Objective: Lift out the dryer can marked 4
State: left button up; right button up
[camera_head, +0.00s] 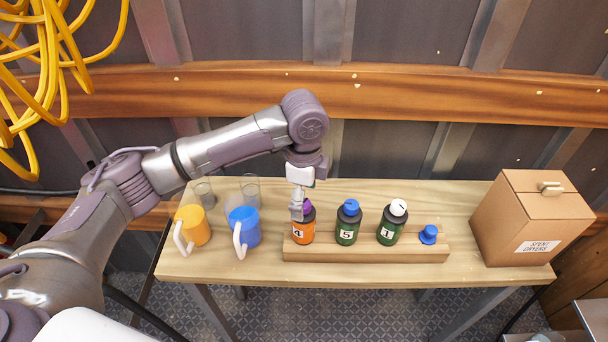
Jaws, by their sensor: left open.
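The can marked 4 (302,229) is orange with a purple top and stands upright at the left end of a wooden rack (375,255). My left gripper (297,208) comes down over this can from above and is open. Its fingers are at the purple top and partly hide it; I cannot tell whether they touch it. A green can marked 5 (347,228) with a blue cap and a green can marked 1 (390,227) with a white cap stand to its right in the rack. My right gripper is not in view.
A loose-looking blue cap (429,234) sits at the rack's right end. A cardboard box labelled spent dryers (515,225) stands at the bench's right. An orange mug (194,226), a blue mug (246,228) and two clear glasses (250,188) are at left. Yellow cable (50,60) hangs upper left.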

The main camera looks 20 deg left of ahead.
pick_arm(q)
jog(key=shift+f+p, duration=0.5)
jog(key=shift+f, duration=2.2)
jog(key=shift+r, duration=0.1)
jog(key=c, duration=1.5)
notch_tip(320, 180, up, 6)
jog(key=p, duration=0.6)
jog(key=shift+f, duration=0.25)
jog(key=shift+r, duration=1.2)
